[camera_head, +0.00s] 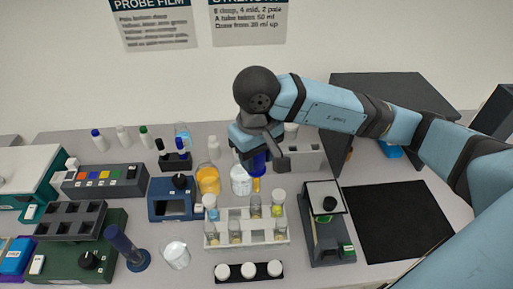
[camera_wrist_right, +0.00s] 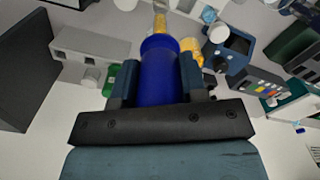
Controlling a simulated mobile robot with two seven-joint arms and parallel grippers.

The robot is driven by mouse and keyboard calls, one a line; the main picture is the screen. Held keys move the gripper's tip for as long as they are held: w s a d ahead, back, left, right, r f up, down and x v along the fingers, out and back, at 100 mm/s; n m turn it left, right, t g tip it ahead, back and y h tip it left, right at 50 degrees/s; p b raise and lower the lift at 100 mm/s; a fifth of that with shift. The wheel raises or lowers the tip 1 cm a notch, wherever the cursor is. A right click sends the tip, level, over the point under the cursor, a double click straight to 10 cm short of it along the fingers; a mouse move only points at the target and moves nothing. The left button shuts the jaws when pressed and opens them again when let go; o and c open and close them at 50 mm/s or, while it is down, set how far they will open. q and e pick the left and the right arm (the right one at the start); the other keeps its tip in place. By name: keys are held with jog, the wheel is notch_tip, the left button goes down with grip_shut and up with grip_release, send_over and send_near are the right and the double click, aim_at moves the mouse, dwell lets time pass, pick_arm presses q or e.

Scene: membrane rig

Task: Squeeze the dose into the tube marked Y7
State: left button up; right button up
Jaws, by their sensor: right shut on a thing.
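My right gripper (camera_head: 262,152) is shut on a blue-bodied dropper (camera_head: 258,163) and holds it upright, tip down. In the right wrist view the blue dropper body (camera_wrist_right: 163,75) sits between the two fingers, with a clear stem holding yellow liquid (camera_wrist_right: 160,20) beyond it. The stem's lower end is above or behind the white tube rack (camera_head: 247,238); I cannot tell whether it is over a tube. Several clear tubes stand in the rack, some with white caps and some with coloured contents. The mark Y7 cannot be read. My left gripper is out of view.
A beaker of orange-yellow liquid (camera_head: 208,180) and a white jar (camera_head: 241,181) stand behind the rack. A black strip with white caps (camera_head: 249,271) lies in front. A balance-like device (camera_head: 329,222) and a black mat (camera_head: 398,220) are to the right.

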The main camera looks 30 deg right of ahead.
aim_at(256, 190)
jog(key=shift+a+f, duration=0.15)
jog(key=shift+f, duration=0.3)
notch_tip(256, 190, down, 2)
jog(key=shift+f+b, duration=0.35)
jog(key=shift+f, duration=0.2)
notch_tip(256, 190, down, 2)
jog(key=b, duration=0.3)
jog(key=shift+f, duration=0.2)
notch_tip(256, 190, down, 3)
jog(key=b, duration=0.4)
